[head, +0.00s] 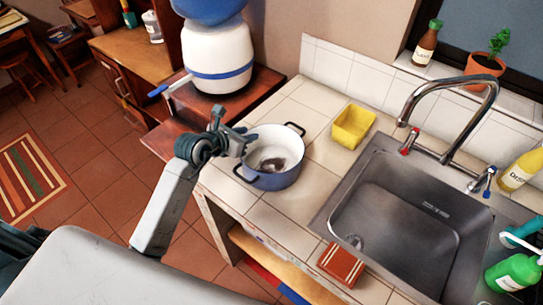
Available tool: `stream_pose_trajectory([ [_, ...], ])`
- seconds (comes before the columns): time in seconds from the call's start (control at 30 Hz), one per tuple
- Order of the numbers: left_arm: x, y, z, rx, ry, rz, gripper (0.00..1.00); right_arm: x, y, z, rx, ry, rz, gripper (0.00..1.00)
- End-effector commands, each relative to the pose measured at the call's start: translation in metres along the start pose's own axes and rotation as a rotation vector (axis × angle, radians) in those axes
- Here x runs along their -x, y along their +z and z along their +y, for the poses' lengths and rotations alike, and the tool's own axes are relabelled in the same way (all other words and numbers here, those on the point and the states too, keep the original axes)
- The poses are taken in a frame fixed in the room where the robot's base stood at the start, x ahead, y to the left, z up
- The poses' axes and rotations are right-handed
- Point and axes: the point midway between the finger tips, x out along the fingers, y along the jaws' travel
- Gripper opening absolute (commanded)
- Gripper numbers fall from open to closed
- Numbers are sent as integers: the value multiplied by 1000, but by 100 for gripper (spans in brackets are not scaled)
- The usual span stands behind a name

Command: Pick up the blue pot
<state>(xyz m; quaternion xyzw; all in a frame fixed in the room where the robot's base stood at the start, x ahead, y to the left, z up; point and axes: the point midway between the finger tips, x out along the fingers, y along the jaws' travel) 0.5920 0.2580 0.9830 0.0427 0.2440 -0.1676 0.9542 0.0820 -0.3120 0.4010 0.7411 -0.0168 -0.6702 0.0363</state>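The blue pot (275,179) stands upright on the tiled counter, left of the sink. It has a white inside, a dark patch at its bottom, and two dark handles, one at the upper right and one at the lower left. My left gripper (246,139) is at the pot's left rim, with its fingers close to or over the edge. I cannot tell whether it touches the rim or how far apart the fingers are. My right gripper is not in view.
A white and blue water dispenser (218,60) stands behind my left gripper. A red-brown box (341,264) lies at the counter's front.

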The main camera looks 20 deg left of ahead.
Motion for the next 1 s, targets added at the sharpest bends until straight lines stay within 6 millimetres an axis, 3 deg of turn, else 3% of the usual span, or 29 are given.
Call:
stream_pose_trajectory([
  [0.13, -12, 1, 0, 0, 0, 0, 30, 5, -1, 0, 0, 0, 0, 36],
  [0.37, -13, 0, 0, -2, 0, -1, 30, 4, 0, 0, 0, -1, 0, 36],
  [0.53, -13, 0, 0, -1, 0, -1, 0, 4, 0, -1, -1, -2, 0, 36],
  [1.0, -13, 0, 0, -1, 0, -1, 0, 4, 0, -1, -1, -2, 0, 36],
])
